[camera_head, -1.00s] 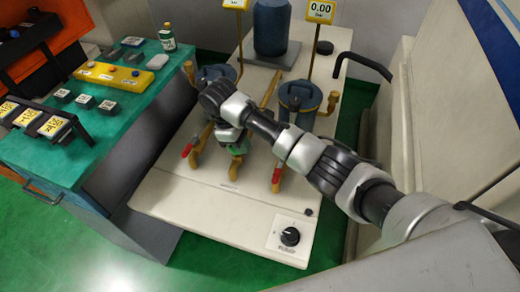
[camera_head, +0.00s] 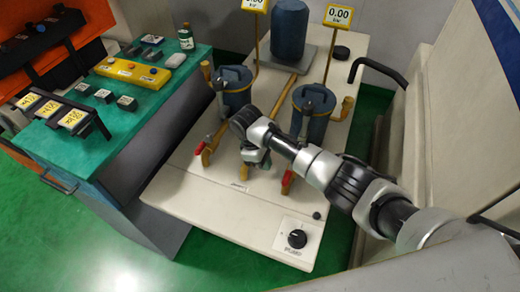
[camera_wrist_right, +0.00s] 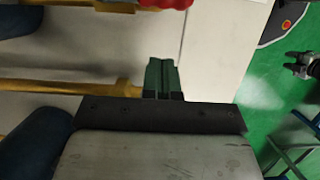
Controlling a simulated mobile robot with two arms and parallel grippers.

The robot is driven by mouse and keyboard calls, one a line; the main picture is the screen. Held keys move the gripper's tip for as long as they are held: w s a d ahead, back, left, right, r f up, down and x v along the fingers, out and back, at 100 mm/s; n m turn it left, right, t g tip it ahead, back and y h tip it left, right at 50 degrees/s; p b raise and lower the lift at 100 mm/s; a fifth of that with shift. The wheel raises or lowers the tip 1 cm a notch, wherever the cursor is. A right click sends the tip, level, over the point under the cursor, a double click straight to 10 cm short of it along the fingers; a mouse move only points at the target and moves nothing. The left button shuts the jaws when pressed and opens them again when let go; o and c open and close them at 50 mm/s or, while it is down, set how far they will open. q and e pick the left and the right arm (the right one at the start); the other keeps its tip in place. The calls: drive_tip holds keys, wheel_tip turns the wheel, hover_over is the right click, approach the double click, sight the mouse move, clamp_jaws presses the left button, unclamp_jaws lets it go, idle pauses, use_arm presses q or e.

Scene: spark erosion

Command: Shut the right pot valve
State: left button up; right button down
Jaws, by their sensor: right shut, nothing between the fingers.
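The right pot (camera_head: 312,112) is a blue lidded vessel on the pale bench. Its valve, a yellow pipe with a red handle (camera_head: 285,177), stands in front of it. The red handle (camera_wrist_right: 165,3) also shows cut off at the top edge of the wrist view. My right gripper (camera_head: 258,165) points down just left of that valve, apart from it. Its green fingers (camera_wrist_right: 163,78) are shut and empty. What looks like my left gripper (camera_wrist_right: 305,65) is small at the right edge of the wrist view; its jaw state is unclear.
The left pot (camera_head: 235,88) has its own red-handled valve (camera_head: 199,148). A yellow pipe (camera_head: 285,88) runs between the pots. A black knob (camera_head: 297,239) sits at the bench front. A green-topped cabinet (camera_head: 80,150) stands left.

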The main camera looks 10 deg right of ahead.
sight(289, 174)
use_arm(q)
drive_tip(key=shift+s+a+r+p, duration=0.1)
drive_tip(key=shift+s+r+p, duration=0.6)
drive_tip(key=shift+r+p, duration=0.3)
use_arm(e)
drive_tip(key=d, duration=0.1)
drive_tip(key=s+d+f, duration=0.1)
drive_tip(key=s+d, duration=0.1)
drive_tip(key=shift+s+d+f, duration=0.2)
drive_tip(key=shift+d+f, duration=0.05)
drive_tip(key=shift+f, duration=0.05)
drive_tip(key=shift+d, duration=0.1)
